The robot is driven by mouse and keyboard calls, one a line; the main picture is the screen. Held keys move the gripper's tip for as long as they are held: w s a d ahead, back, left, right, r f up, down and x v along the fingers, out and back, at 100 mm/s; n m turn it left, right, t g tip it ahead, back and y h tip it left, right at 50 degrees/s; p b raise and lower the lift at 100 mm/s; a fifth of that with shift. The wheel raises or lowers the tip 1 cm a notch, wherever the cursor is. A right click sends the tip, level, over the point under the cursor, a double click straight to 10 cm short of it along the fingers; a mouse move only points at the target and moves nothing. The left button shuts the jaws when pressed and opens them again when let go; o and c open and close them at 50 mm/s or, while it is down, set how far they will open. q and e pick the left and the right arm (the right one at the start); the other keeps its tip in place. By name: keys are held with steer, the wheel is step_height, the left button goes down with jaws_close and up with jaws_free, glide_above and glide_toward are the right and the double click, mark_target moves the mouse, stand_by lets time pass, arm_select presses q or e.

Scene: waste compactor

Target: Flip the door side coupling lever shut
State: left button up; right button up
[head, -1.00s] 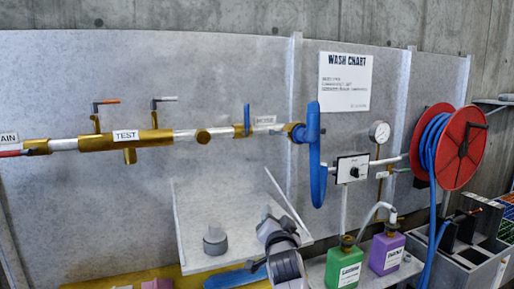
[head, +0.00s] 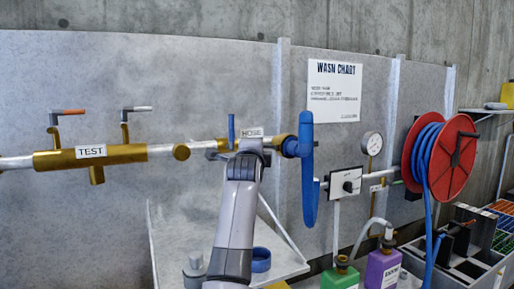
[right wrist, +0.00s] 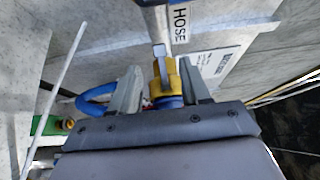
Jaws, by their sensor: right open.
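The brass coupling (head: 289,146) sits at the right end of the wall pipe, by the HOSE label (head: 252,132), with a blue hose (head: 308,185) hanging from it. In the right wrist view the coupling (right wrist: 172,80) is yellow, with a short grey lever (right wrist: 158,52) on it. I cannot tell whether this lever is the door side one. My right gripper (right wrist: 158,68) is open, its fingers on either side of the coupling and lever, not visibly closed on either. In the head view my right arm partly hides the pipe there. My left gripper is out of view.
A blue valve handle (head: 231,131) stands upright left of the HOSE label. A gauge (head: 372,143), a knob box (head: 346,184) and a red hose reel (head: 449,158) are to the right. Green (head: 340,275) and purple (head: 382,270) containers stand below.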

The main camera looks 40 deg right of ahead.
mark_target(266, 146)
steer(key=shift+p+x, duration=0.4)
steer(key=shift+x, duration=2.3)
jaws_close()
